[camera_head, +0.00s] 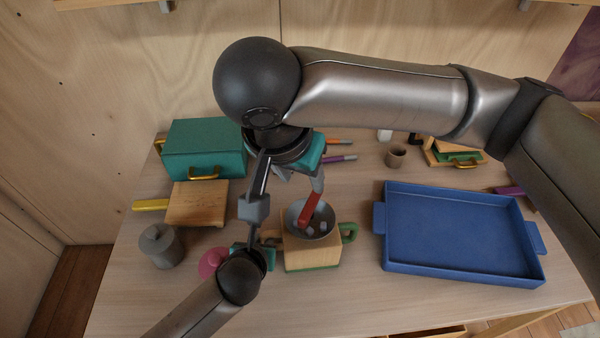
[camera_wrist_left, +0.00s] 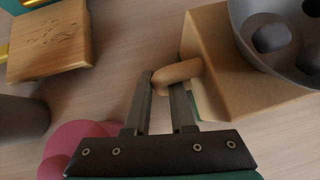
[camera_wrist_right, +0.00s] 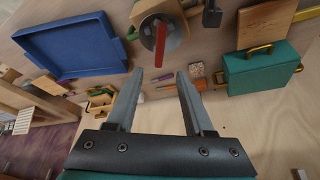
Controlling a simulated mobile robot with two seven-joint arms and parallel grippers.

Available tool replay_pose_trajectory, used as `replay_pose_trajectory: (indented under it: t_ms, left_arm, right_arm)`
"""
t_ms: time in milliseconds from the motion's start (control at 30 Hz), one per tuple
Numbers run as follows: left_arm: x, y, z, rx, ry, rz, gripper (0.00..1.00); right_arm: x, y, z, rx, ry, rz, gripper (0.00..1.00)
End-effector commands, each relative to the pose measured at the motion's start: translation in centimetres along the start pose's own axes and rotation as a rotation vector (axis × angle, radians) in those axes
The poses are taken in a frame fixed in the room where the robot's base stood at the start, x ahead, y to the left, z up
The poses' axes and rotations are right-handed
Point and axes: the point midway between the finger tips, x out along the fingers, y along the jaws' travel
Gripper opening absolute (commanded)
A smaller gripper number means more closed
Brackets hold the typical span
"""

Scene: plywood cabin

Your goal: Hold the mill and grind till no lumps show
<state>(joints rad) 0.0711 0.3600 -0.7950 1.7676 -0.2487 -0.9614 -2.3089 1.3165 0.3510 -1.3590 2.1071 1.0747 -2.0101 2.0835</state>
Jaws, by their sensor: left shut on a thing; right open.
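The mill (camera_head: 312,254) is a light wooden block with a green base, a grey bowl (camera_head: 293,216) on top and a red crank (camera_head: 310,208). Grey lumps (camera_head: 322,226) show in the bowl; dark ones also show in the left wrist view (camera_wrist_left: 272,37). My left gripper (camera_head: 272,241) is shut on the mill's wooden side peg (camera_wrist_left: 178,73). A green handle (camera_head: 349,232) sticks out on the right side. My right gripper (camera_head: 301,178) is open and empty above and behind the bowl; in the right wrist view the crank (camera_wrist_right: 160,40) is beyond its fingertips, apart from them.
A blue tray (camera_head: 455,276) lies to the right. A teal box (camera_head: 205,140), a wooden board (camera_head: 198,204), a grey lidded pot (camera_head: 160,247) and a pink object (camera_head: 211,262) are to the left. A small brown cup (camera_head: 396,155) stands behind.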

Motion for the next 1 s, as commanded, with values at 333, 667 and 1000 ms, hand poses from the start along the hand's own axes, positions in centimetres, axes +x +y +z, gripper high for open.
replay_pose_trajectory:
  t_ms: [333, 667, 1000]
  left_arm:
    - [0.0, 0.0, -0.1, 0.000, 0.002, 0.001, 0.00]
    - [0.0, 0.0, -0.1, 0.000, 0.002, 0.001, 0.00]
    - [0.0, 0.1, -0.1, 0.000, 0.002, 0.001, 0.00]
  right_arm:
    - [0.1, 0.0, -0.2, 0.000, -0.018, 0.007, 0.53]
    - [1.3, 0.0, -3.6, 0.002, -0.273, 0.033, 0.53]
    - [2.4, 0.1, -4.6, -0.003, -0.398, 0.001, 0.53]
